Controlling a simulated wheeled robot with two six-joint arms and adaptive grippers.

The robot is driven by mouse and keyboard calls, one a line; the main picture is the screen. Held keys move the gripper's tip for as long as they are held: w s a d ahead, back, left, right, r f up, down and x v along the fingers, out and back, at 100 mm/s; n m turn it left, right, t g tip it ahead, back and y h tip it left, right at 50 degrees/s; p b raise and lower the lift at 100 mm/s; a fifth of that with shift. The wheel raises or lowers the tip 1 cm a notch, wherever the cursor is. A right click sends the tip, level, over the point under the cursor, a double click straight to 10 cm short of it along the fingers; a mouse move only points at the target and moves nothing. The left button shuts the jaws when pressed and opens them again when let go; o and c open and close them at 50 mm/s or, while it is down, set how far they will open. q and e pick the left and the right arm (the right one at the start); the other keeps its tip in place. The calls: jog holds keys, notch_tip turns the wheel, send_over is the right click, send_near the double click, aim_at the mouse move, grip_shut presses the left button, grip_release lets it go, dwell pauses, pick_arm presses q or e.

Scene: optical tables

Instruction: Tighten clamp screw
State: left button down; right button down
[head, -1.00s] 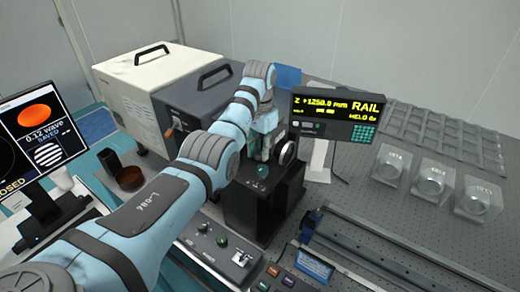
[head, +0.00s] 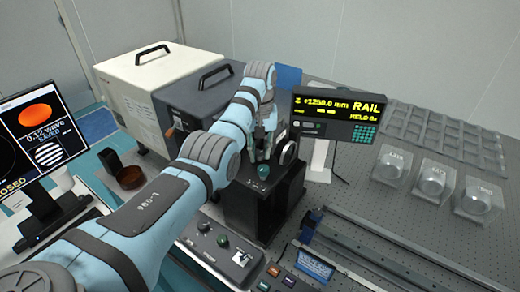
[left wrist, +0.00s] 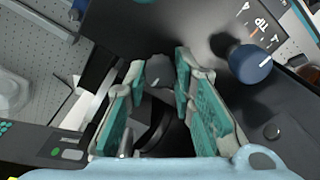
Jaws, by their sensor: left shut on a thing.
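The black clamp mount (head: 252,207) stands on the optical table, with a round lens-like ring (head: 288,153) on its right side and a blue-green knob (head: 263,172) on its front. My left gripper (head: 262,155) points down at the top of the mount. In the left wrist view its teal-padded fingers (left wrist: 159,72) close on a grey rounded screw head (left wrist: 158,73), which I take for the clamp screw. The fingers hide the screw in the head view. The blue knob (left wrist: 250,63) lies beside the fingers, apart from them. My right gripper is not in view.
A display reading RAIL (head: 338,113) stands close to the right of the mount. A dark box with a handle (head: 205,98) is behind my arm. A control box (head: 220,245) and a long rail (head: 400,260) lie in front. Several clear cases (head: 432,180) stand right.

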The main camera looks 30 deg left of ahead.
aim_at(259, 153)
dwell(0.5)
pick_arm(q)
jog(key=c, duration=1.3)
grip_release()
jog(key=shift+c, duration=0.2)
notch_tip(259, 153, up, 12)
jog(key=shift+a, duration=0.1)
